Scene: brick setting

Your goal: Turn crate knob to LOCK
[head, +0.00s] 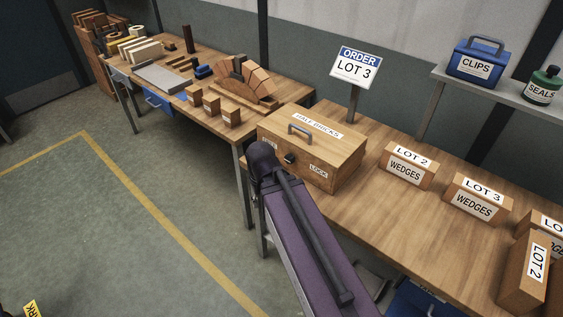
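The wooden crate (345,157) labelled HALF BRICKS sits closed on the workbench, with a grey handle (301,131) on its lid. A small black knob (289,158) is on its front face. A LOCK label (318,170) is to the knob's right, and another label at its left is partly covered by my arm. The knob is too small to tell where it points. My purple arm with a dark joint reaches up in front of the crate's left end. I cannot make out my gripper's fingers in this view.
Boxes of wedges (407,168) stand right of the crate, with bare bench between. An ORDER LOT 3 sign (356,68) stands behind it. A brick arch (247,78) and small boxes are on the left bench (290,92). A shelf holds a blue CLIPS box (477,62). Floor at left is clear.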

